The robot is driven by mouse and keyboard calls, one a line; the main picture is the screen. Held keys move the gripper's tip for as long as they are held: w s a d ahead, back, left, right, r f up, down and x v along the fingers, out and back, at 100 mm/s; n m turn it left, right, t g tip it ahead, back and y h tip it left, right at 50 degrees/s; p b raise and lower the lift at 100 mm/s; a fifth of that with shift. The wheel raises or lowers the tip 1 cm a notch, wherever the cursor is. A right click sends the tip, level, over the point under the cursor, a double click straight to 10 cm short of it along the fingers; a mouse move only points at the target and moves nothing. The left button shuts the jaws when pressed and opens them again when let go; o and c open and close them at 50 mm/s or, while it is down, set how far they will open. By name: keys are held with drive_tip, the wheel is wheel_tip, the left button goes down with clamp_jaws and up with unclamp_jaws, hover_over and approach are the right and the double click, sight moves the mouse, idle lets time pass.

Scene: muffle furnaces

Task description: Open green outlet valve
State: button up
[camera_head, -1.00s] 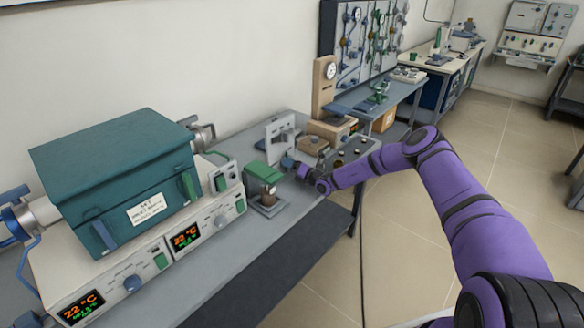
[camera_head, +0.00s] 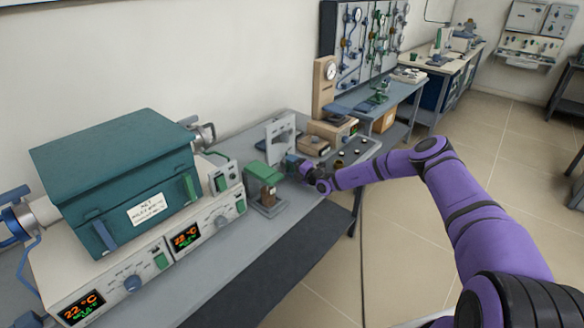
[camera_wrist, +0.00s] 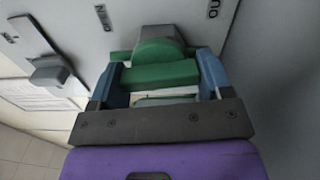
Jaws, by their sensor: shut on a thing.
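The green valve (camera_wrist: 158,52) shows in the wrist view as a rounded green knob with a flat bar handle, on a grey panel (camera_wrist: 80,30). My gripper (camera_wrist: 158,77) has a blue finger on each side of the green bar and is shut on it. In the head view my gripper (camera_head: 291,163) is beside a pale upright panel on the bench. The valve itself is hidden there. How far the handle is turned cannot be told.
A grey lever (camera_wrist: 50,74) sits on the panel left of the valve. A green-topped device (camera_head: 263,174) stands close left of my gripper. A large teal furnace (camera_head: 120,175) fills the bench's left. Open floor (camera_head: 400,240) lies right of the bench.

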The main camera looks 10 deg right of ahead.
drive_tip(key=shift+d+f, duration=0.1)
drive_tip(key=o, duration=0.9)
drive_tip(key=v, duration=1)
drive_tip(key=shift+s+d, duration=0.15)
drive_tip(key=shift+s, duration=0.15)
drive_tip(key=shift+c, duration=0.4)
